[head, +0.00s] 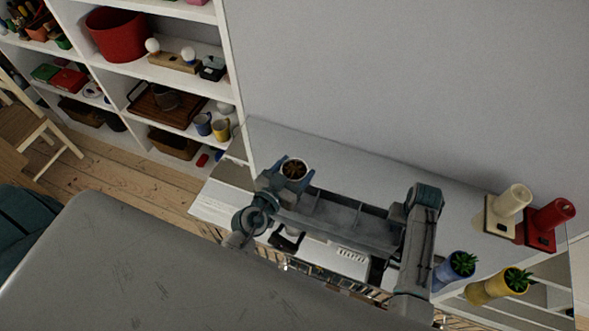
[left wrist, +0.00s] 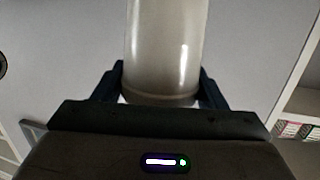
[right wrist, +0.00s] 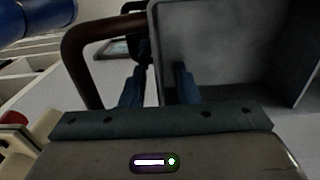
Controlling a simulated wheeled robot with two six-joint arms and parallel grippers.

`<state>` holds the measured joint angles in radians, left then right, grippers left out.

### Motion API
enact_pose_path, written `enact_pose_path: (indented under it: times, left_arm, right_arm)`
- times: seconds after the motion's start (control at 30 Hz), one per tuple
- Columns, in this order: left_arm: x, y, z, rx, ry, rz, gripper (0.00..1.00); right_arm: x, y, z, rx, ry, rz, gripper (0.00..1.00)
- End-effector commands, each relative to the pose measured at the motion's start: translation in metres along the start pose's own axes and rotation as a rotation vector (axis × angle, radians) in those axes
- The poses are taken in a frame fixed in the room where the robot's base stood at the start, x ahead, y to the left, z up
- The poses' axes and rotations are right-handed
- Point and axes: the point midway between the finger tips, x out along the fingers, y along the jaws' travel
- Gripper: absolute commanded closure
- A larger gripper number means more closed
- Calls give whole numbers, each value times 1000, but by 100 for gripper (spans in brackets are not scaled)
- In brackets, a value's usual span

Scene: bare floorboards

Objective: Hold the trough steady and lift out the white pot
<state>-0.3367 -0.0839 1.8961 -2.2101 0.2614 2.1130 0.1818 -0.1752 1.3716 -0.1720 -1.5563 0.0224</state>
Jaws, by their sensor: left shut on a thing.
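The white pot (head: 294,168), with brown soil in its top, is at the left end of the grey trough (head: 345,215). My left gripper (head: 290,180) is shut on it; the left wrist view shows the pot's pale glossy side (left wrist: 165,50) between both fingers, with no trough wall around it. My right gripper (head: 405,205) is at the trough's right end. In the right wrist view its fingers (right wrist: 158,88) are at the trough's end wall (right wrist: 215,50), beside a brown curved handle (right wrist: 75,60). Whether they grip the wall cannot be told.
A cream cylinder on a base (head: 510,205) and a red one (head: 550,220) stand right of the trough. A blue planter (head: 455,268) and a yellow planter (head: 490,288) stand nearer. A full shelf (head: 160,75) is at left. The grey counter (head: 265,135) behind the trough is clear.

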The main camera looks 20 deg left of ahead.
Motion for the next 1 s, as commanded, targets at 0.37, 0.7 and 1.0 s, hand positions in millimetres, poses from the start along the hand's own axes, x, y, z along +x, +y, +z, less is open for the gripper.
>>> enact_pose_path:
  times: [0.37, 0.7, 1.0]
  left_arm:
    - [0, 0, -1, 0, 2, 0, 66]
    - [0, 0, -1, 0, 2, 0, 66]
    - [0, 0, -1, 0, 2, 0, 66]
  right_arm:
    - [-16, 0, -1, 0, 3, 0, 72]
    - [-87, -1, -2, 0, 4, -1, 72]
    - [-118, 0, 0, 0, 0, 0, 72]
